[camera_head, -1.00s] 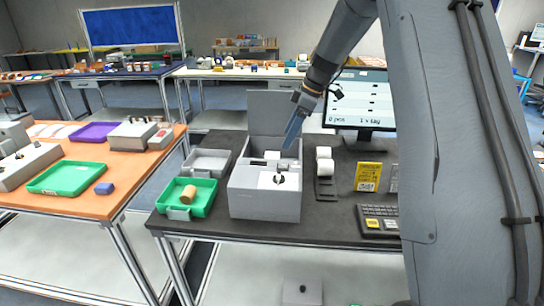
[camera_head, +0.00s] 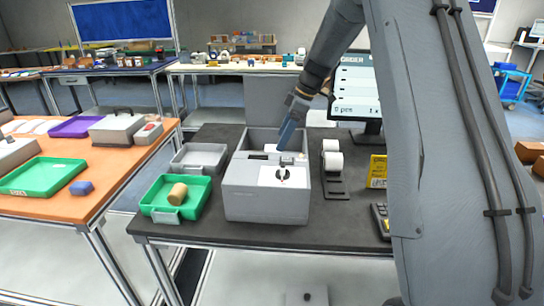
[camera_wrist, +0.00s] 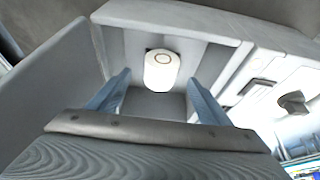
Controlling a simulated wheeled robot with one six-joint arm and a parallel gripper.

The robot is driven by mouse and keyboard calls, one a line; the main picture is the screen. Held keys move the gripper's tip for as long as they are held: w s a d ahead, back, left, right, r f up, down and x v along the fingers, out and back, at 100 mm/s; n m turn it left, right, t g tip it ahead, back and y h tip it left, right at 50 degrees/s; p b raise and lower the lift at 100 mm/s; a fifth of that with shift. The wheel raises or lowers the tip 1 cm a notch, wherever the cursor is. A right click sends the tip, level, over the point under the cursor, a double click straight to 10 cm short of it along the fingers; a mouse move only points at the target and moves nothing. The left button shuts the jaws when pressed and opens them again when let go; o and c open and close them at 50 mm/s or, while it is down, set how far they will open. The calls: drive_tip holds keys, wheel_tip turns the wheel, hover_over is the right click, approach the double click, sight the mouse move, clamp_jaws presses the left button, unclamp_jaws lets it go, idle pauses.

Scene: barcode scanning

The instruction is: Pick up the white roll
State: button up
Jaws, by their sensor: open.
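A white roll (camera_wrist: 160,72) sits inside the grey box in the wrist view, near a compartment wall. My gripper (camera_wrist: 159,84) is open, with one blue-grey finger to each side of the roll in the picture; I see no contact. In the head view my gripper (camera_head: 287,136) reaches down into the back of the grey box (camera_head: 266,204). The roll in the box is not clearly visible there. Other white rolls (camera_head: 333,157) stand on a dark holder to the right of the box.
A green tray (camera_head: 160,212) with a brown cylinder (camera_head: 178,193) and a grey tray (camera_head: 221,158) stand left of the box. A raised grey panel (camera_head: 262,105) is behind it. A monitor (camera_head: 354,95) and a yellow card (camera_head: 377,172) are on the right.

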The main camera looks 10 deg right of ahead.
sight(275, 151)
drive_tip(key=shift+p+x, duration=1.5)
drive_tip(key=shift+x, duration=1.85)
drive_tip(key=shift+s+a, duration=0.1)
drive_tip(key=c, duration=1.2)
drive_tip(key=shift+r, duration=0.1)
